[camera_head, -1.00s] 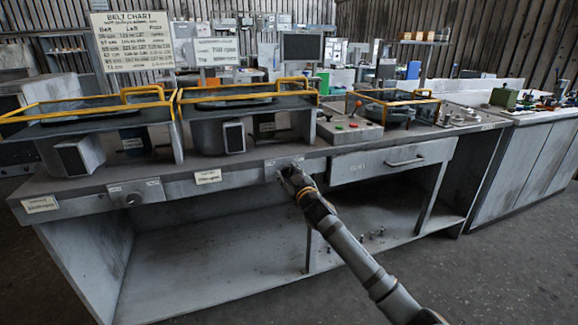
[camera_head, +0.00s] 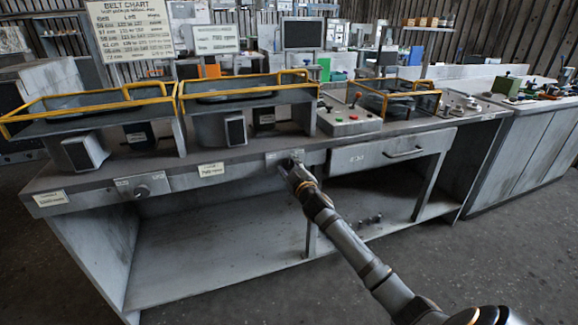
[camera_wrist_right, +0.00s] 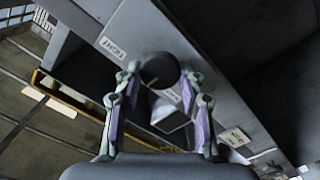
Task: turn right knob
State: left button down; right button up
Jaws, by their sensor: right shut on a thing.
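The right knob (camera_wrist_right: 160,68) is a dark round knob on the front panel of the grey bench (camera_head: 228,177). In the right wrist view it sits between the two fingers of my right gripper (camera_wrist_right: 158,80), which are shut on it. In the head view my right gripper (camera_head: 288,168) reaches the panel from below right and mostly hides this knob. A small white label (camera_wrist_right: 113,48) is on the panel beside the knob. The left knob (camera_head: 143,190) is on the same panel farther left, with nothing near it. My left gripper is not in view.
Yellow-railed machines (camera_head: 250,88) stand on the bench top. A control box with buttons (camera_head: 347,116) is at the right. A drawer with a handle (camera_head: 404,152) lies right of the gripper. The lower shelf (camera_head: 215,260) is mostly open.

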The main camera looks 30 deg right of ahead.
jog(key=o, duration=1.2)
jog(key=shift+s+a, duration=0.1)
jog(key=shift+s, duration=0.3)
jog(key=v, duration=1.1)
jog(key=shift+s+a, duration=0.1)
jog(key=shift+a, duration=0.1)
